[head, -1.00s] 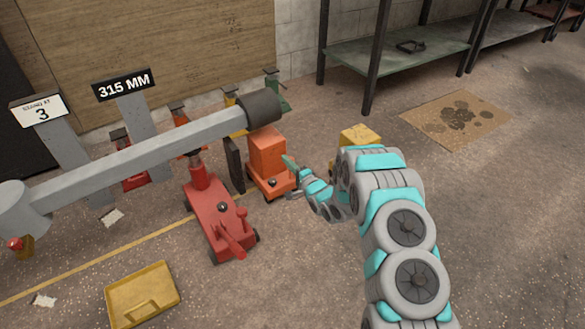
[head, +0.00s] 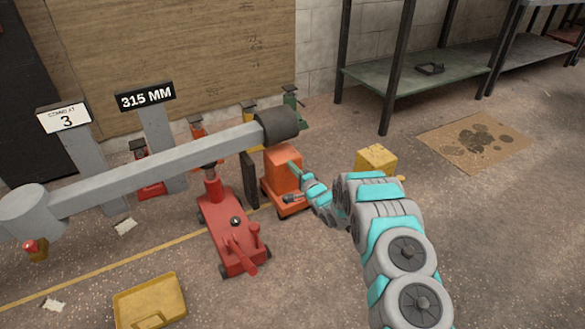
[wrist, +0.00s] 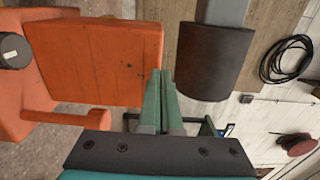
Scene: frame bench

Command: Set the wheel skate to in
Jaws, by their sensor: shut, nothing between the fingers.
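An orange wheeled block (head: 282,170), which looks like the wheel skate, stands on the floor under the dark end of the grey beam. In the wrist view its orange body (wrist: 95,60) fills the left side, with a dark knob (wrist: 13,50) at the far left. My gripper (head: 292,166) is at the right side of the block in the head view. In the wrist view its green fingers (wrist: 160,78) are together and empty, between the orange body and the dark beam end (wrist: 215,58). I cannot tell whether the fingertips touch the block.
A grey beam (head: 150,165) crosses above a red jack (head: 230,225). A dark plate (head: 249,180) stands between jack and block. A yellow box (head: 376,160) is behind my arm, a yellow tray (head: 150,300) in front. Floor is clear on the right.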

